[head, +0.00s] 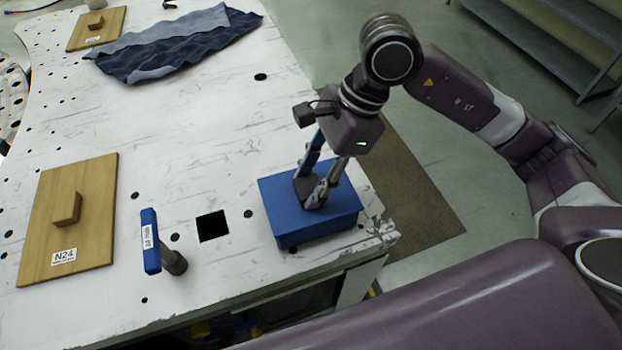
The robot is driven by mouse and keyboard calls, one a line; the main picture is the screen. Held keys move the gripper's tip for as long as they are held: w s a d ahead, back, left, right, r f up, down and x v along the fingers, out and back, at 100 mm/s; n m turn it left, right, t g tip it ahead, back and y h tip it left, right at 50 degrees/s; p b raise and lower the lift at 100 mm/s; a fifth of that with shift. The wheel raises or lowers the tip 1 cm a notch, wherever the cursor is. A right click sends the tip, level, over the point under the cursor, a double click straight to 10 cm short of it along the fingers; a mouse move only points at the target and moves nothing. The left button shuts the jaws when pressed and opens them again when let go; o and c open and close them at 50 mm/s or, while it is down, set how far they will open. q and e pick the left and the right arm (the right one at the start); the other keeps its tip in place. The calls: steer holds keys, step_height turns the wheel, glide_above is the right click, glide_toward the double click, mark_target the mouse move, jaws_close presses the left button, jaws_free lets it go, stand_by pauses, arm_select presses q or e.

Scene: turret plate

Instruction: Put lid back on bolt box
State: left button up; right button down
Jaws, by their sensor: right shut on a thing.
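The blue bolt box (315,237) stands near the front right corner of the white table. A flat blue lid (280,197) covers its top and lines up closely with the walls; I cannot tell whether a small gap remains under it. My right gripper (313,196) reaches down from above and is shut on the lid's dark handle, which its fingers partly hide. The inside of the box is hidden. My left gripper is not in view.
Left of the box are a square hole (212,226) and a blue labelled tool with a grey cylinder (174,262). A wooden board (90,202) marked N24 lies farther left. A dark blue cloth (180,50) and another wooden board (110,22) lie at the back. The table's middle is clear.

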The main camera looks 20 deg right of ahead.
steer(key=shift+f+b, duration=0.3)
steer(key=c, duration=1.2)
jaws_free()
steer(key=shift+r, duration=0.1)
steer(key=v, duration=1.2)
steer(key=shift+d, duration=0.1)
